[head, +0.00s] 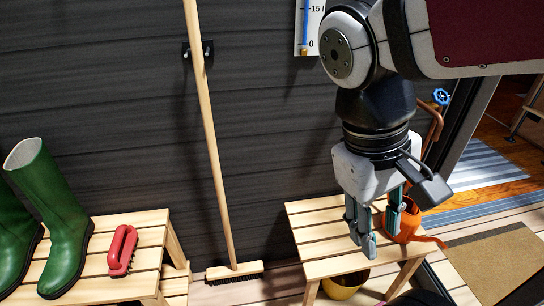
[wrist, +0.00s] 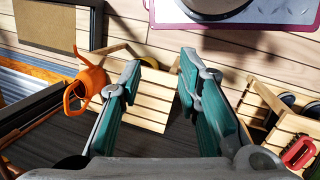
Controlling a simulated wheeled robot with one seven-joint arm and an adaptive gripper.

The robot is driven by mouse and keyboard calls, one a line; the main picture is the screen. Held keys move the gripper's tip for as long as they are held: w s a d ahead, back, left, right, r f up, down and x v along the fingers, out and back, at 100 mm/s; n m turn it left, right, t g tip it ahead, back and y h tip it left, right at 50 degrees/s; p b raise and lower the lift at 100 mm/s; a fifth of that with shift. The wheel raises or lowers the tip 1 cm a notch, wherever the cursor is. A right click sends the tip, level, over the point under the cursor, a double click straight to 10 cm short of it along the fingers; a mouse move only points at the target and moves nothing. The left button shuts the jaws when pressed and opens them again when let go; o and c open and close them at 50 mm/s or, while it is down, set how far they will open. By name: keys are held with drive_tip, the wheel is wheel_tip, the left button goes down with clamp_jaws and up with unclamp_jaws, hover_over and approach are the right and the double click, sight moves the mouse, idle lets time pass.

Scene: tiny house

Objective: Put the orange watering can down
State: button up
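The orange watering can (head: 408,222) is at the right end of a small slatted wooden bench (head: 318,237), partly hidden behind my gripper's fingers in the head view. In the wrist view the can (wrist: 88,84) lies to the left of the left finger, outside the gap. My gripper (head: 374,228) points down over the bench. I cannot tell exactly how the can's base meets the bench.
A yellow pot (head: 343,287) is below the bench's front. A broom (head: 215,150) leans on the dark wall. Green boots (head: 62,220) and a red brush (head: 122,250) are on another bench at left. A brown doormat (head: 500,262) lies at right.

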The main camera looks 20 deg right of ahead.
drive_tip(key=s+a+t+y, duration=0.2)
drive_tip(key=s+a, duration=0.1)
drive_tip(key=a, duration=0.3)
drive_tip(key=shift+s+r, duration=0.15)
idle(0.5)
wheel_tip(320, 180, up, 30)
drive_tip(key=t+p, duration=0.4)
drive_tip(key=p, duration=2.4)
drive_tip(key=shift+d+n, duration=0.3)
